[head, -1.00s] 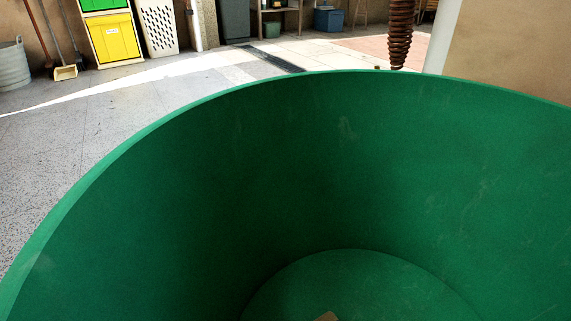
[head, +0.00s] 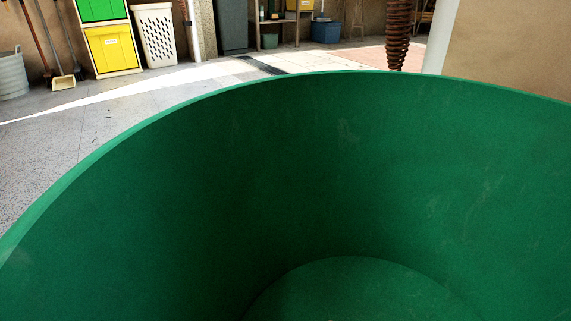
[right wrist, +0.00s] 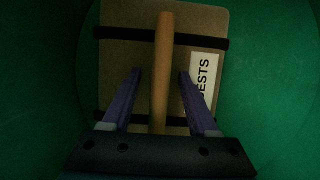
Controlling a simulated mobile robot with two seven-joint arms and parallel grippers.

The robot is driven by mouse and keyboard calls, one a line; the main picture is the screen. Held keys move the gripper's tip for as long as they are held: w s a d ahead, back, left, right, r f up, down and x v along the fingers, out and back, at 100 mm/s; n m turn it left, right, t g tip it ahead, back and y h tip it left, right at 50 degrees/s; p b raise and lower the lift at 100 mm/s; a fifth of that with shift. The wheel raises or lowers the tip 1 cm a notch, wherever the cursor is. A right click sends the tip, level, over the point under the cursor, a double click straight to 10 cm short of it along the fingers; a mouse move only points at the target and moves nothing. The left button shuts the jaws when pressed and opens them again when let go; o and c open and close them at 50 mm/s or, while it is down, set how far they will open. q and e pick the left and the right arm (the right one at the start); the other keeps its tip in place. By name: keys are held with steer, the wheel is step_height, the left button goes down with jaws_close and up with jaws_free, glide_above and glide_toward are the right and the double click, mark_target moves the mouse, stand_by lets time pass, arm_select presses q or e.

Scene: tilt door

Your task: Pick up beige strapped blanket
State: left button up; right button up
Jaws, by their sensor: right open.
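The beige strapped blanket (right wrist: 130,60) lies at the bottom of a deep green bin (head: 330,130) and fills the middle of the right wrist view. It is a folded square with dark straps (right wrist: 125,33) across it and a pale label (right wrist: 203,78) reading "ESTS", partly hidden by a finger. A tan bar (right wrist: 163,45) runs over its middle. My right gripper (right wrist: 159,74) is open, its two purple fingers on either side of the bar with gaps showing. Whether the fingers touch the blanket is unclear. The head view shows neither the blanket nor any gripper.
The bin's tall curved wall surrounds the blanket on all sides. Beyond its rim are open paved floor (head: 60,150), a yellow cabinet (head: 112,50), a white hamper (head: 157,35), brooms at the left and a rusty spring-like post (head: 398,35).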

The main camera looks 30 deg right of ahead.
jaws_close()
stand_by(0.4)
stand_by(1.0)
